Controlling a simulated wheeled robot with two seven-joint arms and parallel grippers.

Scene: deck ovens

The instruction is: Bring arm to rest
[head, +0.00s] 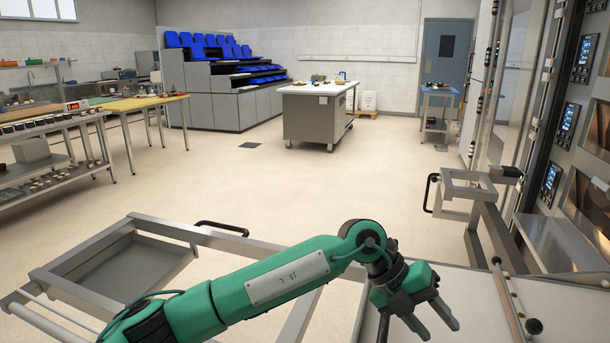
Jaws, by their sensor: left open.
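My left arm (285,277), green with dark joints, reaches in from the lower left across the bottom of the head view. It is bent at a joint near the middle right, and its end points down to the right. My left gripper (438,322) is at its end, with two grey fingers apart and nothing between them. It hangs above or in front of a pale flat surface (480,312); the exact gap cannot be told. My right arm and right gripper are not in view.
A metal frame with a tray (120,262) lies under my left arm. Deck ovens with lit screens (568,130) stand close on the right, with a metal bracket and black handle (432,192) before them. A steel table (318,112) stands farther back. The middle floor (270,185) is clear.

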